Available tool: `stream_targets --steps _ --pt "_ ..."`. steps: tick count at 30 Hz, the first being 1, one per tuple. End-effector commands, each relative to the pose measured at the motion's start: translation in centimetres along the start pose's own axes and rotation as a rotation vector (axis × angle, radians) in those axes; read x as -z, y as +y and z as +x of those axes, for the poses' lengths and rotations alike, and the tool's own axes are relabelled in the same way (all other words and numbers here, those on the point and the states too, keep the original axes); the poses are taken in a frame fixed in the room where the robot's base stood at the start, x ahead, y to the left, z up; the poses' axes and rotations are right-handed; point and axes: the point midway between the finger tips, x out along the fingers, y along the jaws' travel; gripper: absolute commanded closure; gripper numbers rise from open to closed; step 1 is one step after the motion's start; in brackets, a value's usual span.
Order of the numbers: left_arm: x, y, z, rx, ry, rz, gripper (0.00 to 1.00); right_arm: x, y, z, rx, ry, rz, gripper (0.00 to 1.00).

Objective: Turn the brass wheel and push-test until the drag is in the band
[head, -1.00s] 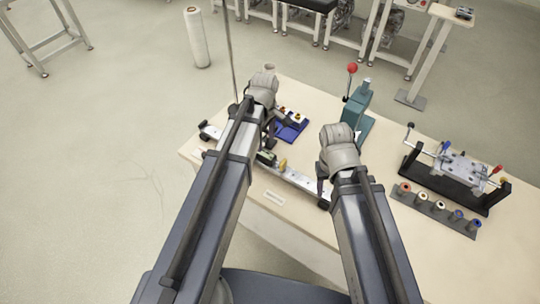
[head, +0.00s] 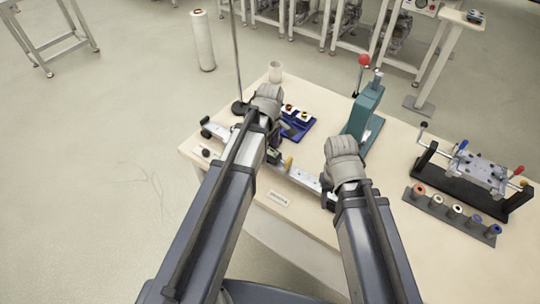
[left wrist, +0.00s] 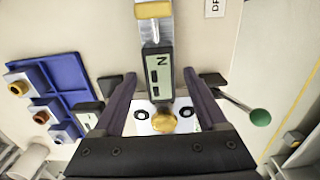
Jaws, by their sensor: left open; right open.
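A pale track with a small display runs across the table's near side in the head view. A brass piece (head: 289,163) stands on it, right of the display (head: 273,155). In the left wrist view the display (left wrist: 158,75) reads "N", digits unclear. A round brass knob (left wrist: 163,121) sits between the fingers of my left gripper (left wrist: 162,95), which is open around it without visible contact. Another brass piece (left wrist: 153,10) is at the top edge; I cannot tell which is the wheel. My right gripper (head: 327,190) is open near the track's right end, its fingers partly hidden.
A blue tray (head: 308,129) with small ringed parts lies behind the track. A teal press (head: 363,110) with a red-ball lever stands behind my right gripper. A clamp fixture and a rack of coloured rollers (head: 448,212) occupy the right. A green-ball lever (left wrist: 260,117) sticks out beside my left gripper.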

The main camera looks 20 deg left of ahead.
Motion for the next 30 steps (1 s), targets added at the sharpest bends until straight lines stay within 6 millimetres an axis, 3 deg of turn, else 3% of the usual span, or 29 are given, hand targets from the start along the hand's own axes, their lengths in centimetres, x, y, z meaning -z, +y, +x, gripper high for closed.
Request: stream_targets --steps 11,30 --pt "0.0 0.0 0.61 0.0 0.0 0.0 0.26 0.04 -0.06 0.61 0.0 0.0 0.0 0.5" --pt "0.0 -0.01 0.62 0.0 0.0 0.0 0.98 0.04 -0.06 0.62 0.0 0.0 0.0 0.5"
